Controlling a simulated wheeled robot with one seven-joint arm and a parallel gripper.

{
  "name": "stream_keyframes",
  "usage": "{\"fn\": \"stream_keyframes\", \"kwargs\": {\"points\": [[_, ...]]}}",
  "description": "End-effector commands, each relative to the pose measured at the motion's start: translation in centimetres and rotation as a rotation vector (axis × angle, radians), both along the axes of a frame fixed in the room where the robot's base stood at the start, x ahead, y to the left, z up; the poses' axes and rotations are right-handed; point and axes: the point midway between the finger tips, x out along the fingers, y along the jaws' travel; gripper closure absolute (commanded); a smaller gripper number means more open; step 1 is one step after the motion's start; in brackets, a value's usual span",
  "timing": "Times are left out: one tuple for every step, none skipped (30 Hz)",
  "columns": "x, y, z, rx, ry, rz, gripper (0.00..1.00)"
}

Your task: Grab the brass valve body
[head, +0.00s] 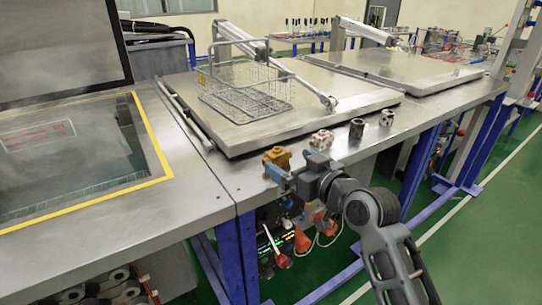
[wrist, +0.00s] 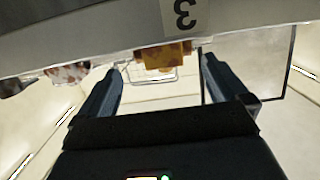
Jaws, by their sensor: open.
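The brass valve body (head: 277,157) sits at the front edge of the steel bench, left of several other small parts. In the wrist view the brass valve body (wrist: 166,54) appears upside down, in line with the gap between my fingers. My gripper (head: 284,177) is at the bench's front edge, close to the brass body in the head view. In the wrist view my gripper (wrist: 162,70) is open, one finger to each side of the brass body with space between. I cannot tell whether the fingertips reach around it. A "3" label covers part of the view above the body.
A red-and-white part (head: 321,139), a dark cylinder (head: 356,128) and a white-and-dark part (head: 386,117) stand in a row along the bench edge (head: 232,194). A wire basket (head: 245,88) rests on the closed steel lid (head: 300,112) behind. An open tank (head: 75,160) lies left.

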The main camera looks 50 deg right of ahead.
Motion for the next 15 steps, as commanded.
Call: {"fn": "stream_keyframes", "kwargs": {"points": [[0.6, -0.2, 0.1, 0.000, -0.001, 0.000, 0.00], [0.8, -0.2, 0.0, 0.000, -0.001, 0.000, 0.00], [1.2, -0.3, 0.0, 0.000, 0.000, 0.000, 0.00], [1.5, -0.3, 0.0, 0.000, 0.000, 0.000, 0.00], [1.8, -0.3, -0.1, 0.000, 0.001, 0.000, 0.00], [2.4, -0.3, -0.1, -0.001, 0.000, 0.001, 0.00], [2.9, -0.4, -0.1, -0.001, -0.001, 0.001, 0.00], [3.3, -0.5, -0.2, 0.000, 0.000, 0.000, 0.00], [3.9, -0.5, -0.3, 0.000, 0.000, 0.001, 0.00], [4.3, -0.6, -0.4, -0.001, 0.000, 0.001, 0.00], [4.7, -0.7, -0.5, -0.001, 0.000, 0.001, 0.00], [5.1, -0.9, -0.6, -0.001, 0.000, 0.000, 0.00], [5.3, -1.0, -0.6, -0.001, -0.001, 0.000, 0.00], [5.5, -1.0, -0.7, -0.001, -0.001, 0.000, 0.00], [5.7, -1.1, -0.8, -0.001, 0.000, 0.000, 0.00]]}}
